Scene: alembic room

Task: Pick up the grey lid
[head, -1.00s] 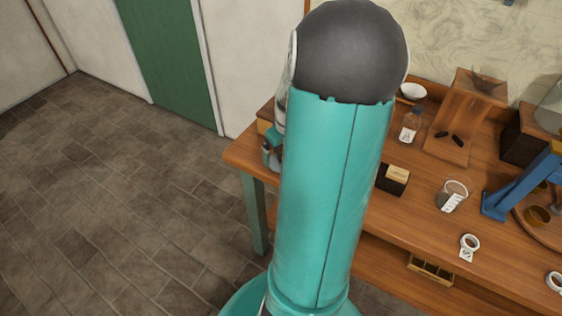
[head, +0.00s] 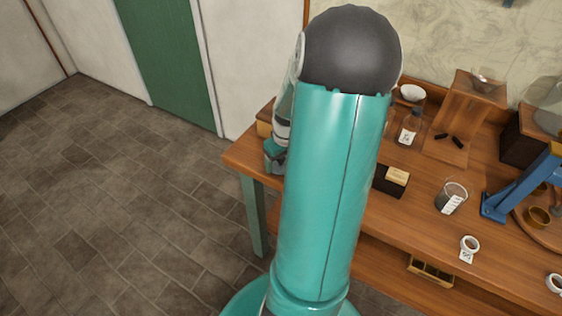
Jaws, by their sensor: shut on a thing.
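My own teal upper arm with its dark grey joint fills the middle of the head view and covers part of the bench. Part of my gripper (head: 275,160) shows just left of the arm, low over the bench's left end. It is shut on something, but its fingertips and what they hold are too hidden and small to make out. I cannot pick out the grey lid anywhere in view.
The wooden bench (head: 405,228) runs to the right. The floor (head: 120,200) at left is clear.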

